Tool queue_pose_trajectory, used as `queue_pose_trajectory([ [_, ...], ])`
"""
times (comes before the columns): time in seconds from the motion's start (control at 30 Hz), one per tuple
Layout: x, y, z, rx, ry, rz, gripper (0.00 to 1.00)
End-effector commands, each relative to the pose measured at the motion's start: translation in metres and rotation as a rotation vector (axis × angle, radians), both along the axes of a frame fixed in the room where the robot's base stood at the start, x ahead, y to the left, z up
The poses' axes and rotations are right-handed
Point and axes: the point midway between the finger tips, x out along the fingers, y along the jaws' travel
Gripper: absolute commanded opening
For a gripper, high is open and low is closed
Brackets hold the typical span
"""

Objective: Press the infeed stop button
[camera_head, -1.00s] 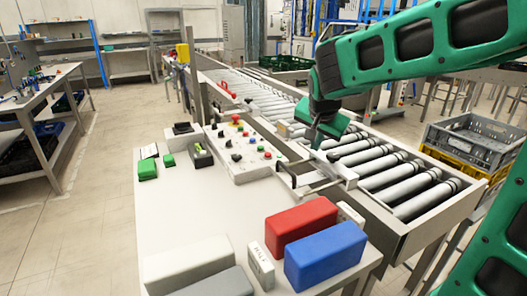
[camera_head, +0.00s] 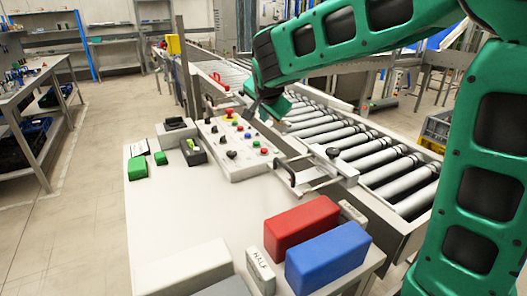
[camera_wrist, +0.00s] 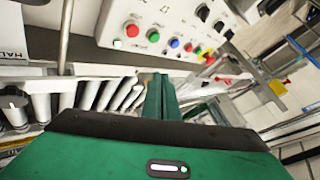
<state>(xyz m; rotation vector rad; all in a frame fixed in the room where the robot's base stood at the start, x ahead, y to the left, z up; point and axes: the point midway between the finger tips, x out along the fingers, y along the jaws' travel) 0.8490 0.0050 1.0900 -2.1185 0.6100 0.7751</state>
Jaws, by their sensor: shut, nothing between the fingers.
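A pale sloped control panel (camera_head: 229,160) stands on the white table beside the roller conveyor. It carries small red, green and blue buttons, black knobs and a red mushroom button on yellow (camera_head: 229,113). In the wrist view the panel (camera_wrist: 190,20) shows a large red button (camera_wrist: 132,30), a green button (camera_wrist: 153,37), a blue button (camera_wrist: 174,42) and a smaller red button (camera_wrist: 189,47). The labels are too small to read, so I cannot tell which is infeed stop. My gripper (camera_wrist: 161,92) is shut and empty, apart from the buttons, near the panel's conveyor-side edge.
The roller conveyor (camera_head: 385,165) runs along the panel's right side. A clamp-like fixture with a handle (camera_head: 305,180) stands at its near end. Red (camera_head: 300,226) and blue (camera_head: 327,256) blocks lie on the table (camera_head: 190,220), whose middle is clear.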

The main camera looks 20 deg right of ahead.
Motion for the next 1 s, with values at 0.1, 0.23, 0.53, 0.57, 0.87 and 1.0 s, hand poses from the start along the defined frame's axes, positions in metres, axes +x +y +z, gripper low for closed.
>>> queue_pose_trajectory([
  [0.1,0.0,0.0,-0.012,-0.001,0.002,0.0,0.0],
  [0.23,-0.001,0.0,-0.028,0.0,0.003,0.001,0.0],
  [0.53,-0.001,0.0,-0.064,-0.001,0.003,0.001,0.0],
  [0.57,0.0,0.0,-0.067,-0.001,0.003,0.001,0.0],
  [0.87,-0.001,0.0,-0.082,0.001,0.001,0.001,0.0],
  [1.0,0.0,0.0,-0.083,0.0,0.0,0.0,0.0],
])
